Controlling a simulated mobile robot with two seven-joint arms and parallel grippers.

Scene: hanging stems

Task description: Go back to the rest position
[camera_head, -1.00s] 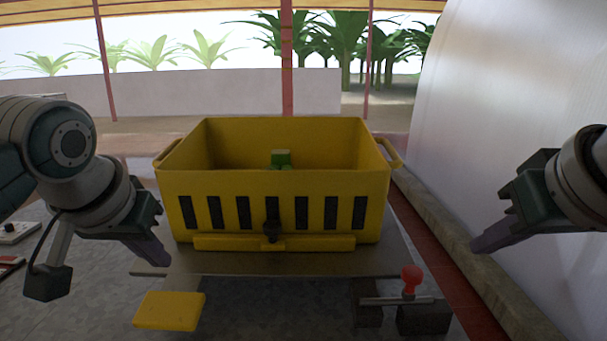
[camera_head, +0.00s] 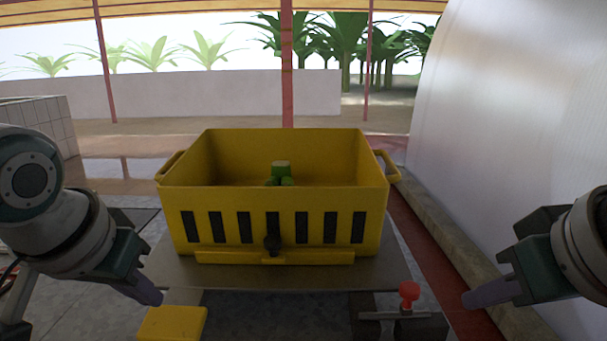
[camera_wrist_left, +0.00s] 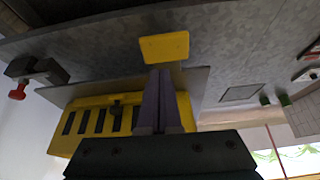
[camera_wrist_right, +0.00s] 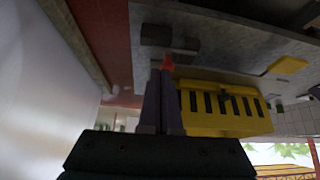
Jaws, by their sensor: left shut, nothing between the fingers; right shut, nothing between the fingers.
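My left gripper (camera_head: 148,293) is at the left of the head view, in front of and to the left of a yellow crate. Its fingers are together and empty, also in the left wrist view (camera_wrist_left: 160,75). My right gripper (camera_head: 472,299) is at the right, apart from the crate. Its fingers are shut and empty, also in the right wrist view (camera_wrist_right: 160,78). The yellow crate (camera_head: 300,200) has dark slots and stands on a grey plate (camera_head: 160,270). A green thing (camera_head: 281,172) lies inside it; its lower part is hidden by the crate's front wall.
A yellow pad (camera_head: 172,323) sits just below my left fingertips. A red knob (camera_head: 409,290) on a dark mount stands at the front right, left of my right gripper. A large pale curved wall (camera_head: 500,130) rises at the right. Plants and a low wall (camera_head: 220,93) are far behind.

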